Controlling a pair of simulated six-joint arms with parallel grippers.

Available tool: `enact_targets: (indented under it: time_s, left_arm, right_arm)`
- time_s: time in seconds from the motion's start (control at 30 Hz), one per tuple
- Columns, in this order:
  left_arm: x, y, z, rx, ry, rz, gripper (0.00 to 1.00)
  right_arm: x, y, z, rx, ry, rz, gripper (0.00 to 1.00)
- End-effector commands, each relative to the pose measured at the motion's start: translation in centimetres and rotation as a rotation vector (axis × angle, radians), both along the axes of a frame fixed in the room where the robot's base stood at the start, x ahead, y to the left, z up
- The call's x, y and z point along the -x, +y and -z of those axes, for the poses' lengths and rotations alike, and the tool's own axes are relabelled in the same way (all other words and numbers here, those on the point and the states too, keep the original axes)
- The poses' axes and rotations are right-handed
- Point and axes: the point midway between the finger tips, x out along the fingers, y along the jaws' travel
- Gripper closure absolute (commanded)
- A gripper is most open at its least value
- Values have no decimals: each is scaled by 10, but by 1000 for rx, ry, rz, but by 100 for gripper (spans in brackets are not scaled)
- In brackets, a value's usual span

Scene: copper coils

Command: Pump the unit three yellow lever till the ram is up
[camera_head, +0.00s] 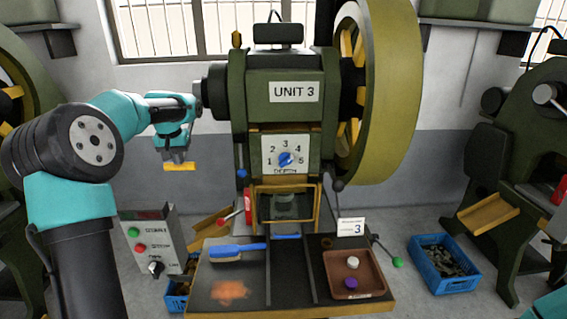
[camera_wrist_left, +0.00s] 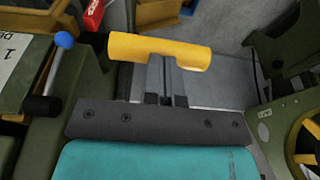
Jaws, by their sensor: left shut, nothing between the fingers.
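The Unit 3 press (camera_head: 285,112) stands in the centre of the head view. A short yellow bar (camera_head: 180,167) lies crosswise at the tips of my left gripper (camera_head: 177,157), left of the press. In the left wrist view the yellow bar (camera_wrist_left: 160,50) covers the ends of my fingers (camera_wrist_left: 166,82); its attachment is hidden. My left gripper is shut with nothing between its fingers. A small yellow-orange knob (camera_head: 236,40) stands at the press's upper left. The ram area (camera_head: 285,205) shows behind a yellow frame; the ram's height is hard to judge. My right gripper is out of view.
A blue-knobbed lever (camera_wrist_left: 64,40) is left of the yellow bar in the wrist view. The press table (camera_head: 240,305) holds a blue-handled brush (camera_head: 235,251) and a brown tray (camera_head: 352,290). A control box (camera_head: 150,245) stands lower left. A blue crate (camera_head: 443,277) is on the floor.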

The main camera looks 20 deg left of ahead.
Motion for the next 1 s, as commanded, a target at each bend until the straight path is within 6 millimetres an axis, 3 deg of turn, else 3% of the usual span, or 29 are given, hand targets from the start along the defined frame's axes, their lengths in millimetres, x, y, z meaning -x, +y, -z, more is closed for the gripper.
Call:
enact_targets:
  time_s: [0.33, 1.0]
  left_arm:
    - [-1, 0, 6, 3, 6, 0, 100]
    - [-21, 11, 55, 3, 5, 0, 100]
  right_arm:
    - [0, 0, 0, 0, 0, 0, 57]
    - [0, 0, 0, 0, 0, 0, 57]
